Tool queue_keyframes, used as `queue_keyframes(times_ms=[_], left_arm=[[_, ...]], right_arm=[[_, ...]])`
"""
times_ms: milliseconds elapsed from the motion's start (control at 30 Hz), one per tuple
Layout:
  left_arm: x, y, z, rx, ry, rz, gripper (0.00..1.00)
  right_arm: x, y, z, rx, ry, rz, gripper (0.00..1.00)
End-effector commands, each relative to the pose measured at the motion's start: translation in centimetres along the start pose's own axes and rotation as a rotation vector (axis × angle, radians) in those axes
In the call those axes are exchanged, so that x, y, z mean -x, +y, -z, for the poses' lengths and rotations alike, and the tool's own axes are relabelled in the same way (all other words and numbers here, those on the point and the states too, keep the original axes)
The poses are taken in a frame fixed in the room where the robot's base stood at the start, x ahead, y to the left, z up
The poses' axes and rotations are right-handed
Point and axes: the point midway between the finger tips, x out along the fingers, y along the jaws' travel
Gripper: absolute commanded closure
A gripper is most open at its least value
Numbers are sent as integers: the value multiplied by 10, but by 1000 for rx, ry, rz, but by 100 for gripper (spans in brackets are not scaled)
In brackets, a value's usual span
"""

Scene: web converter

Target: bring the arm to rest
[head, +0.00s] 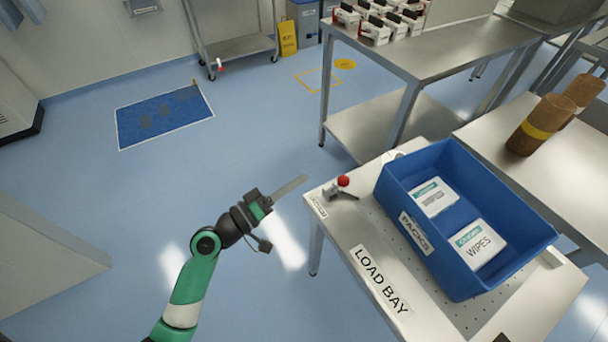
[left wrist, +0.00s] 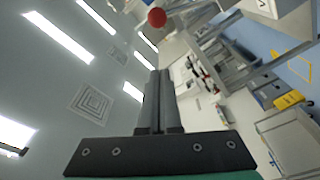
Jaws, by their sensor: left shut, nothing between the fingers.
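My left arm comes in from the bottom of the head view, green and white. Its gripper (head: 290,187) is held over open floor, to the left of the load bay table, apart from it. The left wrist view shows the two long fingers (left wrist: 158,85) side by side, shut with nothing between them. My right gripper is not in either view.
The load bay table (head: 365,235) bears a blue bin (head: 405,185) with two wipes packs and a red-knobbed fitting (head: 343,182) near its left corner. Brown rolls (head: 540,125) stand on the table at the right. The floor (head: 130,210) around the arm is clear.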

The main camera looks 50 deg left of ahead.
Motion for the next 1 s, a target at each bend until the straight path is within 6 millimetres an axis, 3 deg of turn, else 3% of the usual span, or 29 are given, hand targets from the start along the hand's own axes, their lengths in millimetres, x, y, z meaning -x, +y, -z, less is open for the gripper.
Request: queue_keyframes(times_ms=[500, 600, 667, 767, 900, 1000], left_arm=[[-1, 1, 0, 0, -1, -1, 100], [-8, 18, -2, -4, -19, -26, 100], [-20, 43, 2, -19, -29, -69, 100], [-44, 108, 16, -66, -37, -186, 100], [-73, 229, 43, -226, -3, -371, 100], [-80, 316, 62, -367, 58, -481, 100]], right_arm=[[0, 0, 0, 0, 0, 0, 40], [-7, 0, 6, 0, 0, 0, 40], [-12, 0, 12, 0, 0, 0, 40], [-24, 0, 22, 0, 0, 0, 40], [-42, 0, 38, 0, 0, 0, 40], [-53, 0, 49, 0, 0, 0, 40]])
